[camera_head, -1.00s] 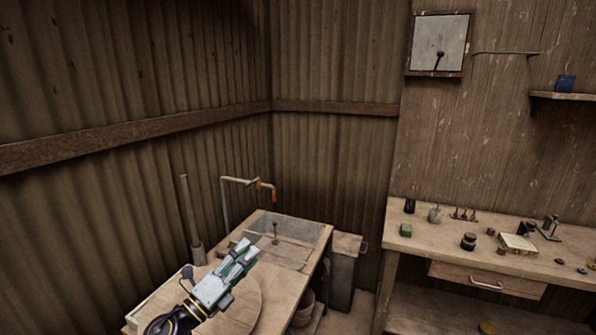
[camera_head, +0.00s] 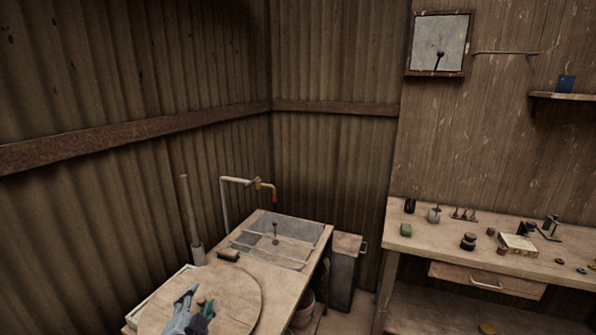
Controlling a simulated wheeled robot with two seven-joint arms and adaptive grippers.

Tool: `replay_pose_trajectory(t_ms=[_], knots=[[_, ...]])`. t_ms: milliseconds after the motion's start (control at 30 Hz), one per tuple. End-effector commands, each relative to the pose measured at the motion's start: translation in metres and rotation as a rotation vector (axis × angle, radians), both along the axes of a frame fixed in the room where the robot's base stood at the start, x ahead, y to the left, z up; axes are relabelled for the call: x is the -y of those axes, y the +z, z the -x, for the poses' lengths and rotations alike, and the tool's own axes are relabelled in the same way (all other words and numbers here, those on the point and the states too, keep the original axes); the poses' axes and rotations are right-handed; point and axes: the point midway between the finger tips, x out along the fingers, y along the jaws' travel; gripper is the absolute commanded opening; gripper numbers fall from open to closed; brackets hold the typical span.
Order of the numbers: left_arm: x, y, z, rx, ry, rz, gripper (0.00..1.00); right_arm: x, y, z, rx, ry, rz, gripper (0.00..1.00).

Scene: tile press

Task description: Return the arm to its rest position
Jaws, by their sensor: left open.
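My left gripper (camera_head: 197,306) is at the bottom of the head view, over the round wooden board (camera_head: 238,290) on the left worktable. Its fingers are apart, and I see nothing between them. A small knob-like thing (camera_head: 201,301) shows right by the fingertips; I cannot tell whether they touch it. The rest of the left arm is below the picture's edge. My right gripper is not in view.
A bench (camera_head: 460,255) with several small items is at right.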

Motion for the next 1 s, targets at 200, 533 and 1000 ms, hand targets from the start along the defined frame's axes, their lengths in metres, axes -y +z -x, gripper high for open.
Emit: replay_pose_trajectory(t_ms=[200, 533, 1000], knots=[[-0.006, -0.048, 0.037, -0.206, 0.111, 0.187, 0.49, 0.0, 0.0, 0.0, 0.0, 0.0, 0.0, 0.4], [0.003, -0.11, 0.111, -0.538, 0.26, 0.435, 0.49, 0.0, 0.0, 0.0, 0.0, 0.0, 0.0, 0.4], [0.027, -0.145, 0.19, -0.847, 0.368, 0.615, 0.49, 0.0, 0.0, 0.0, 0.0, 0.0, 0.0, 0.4]])
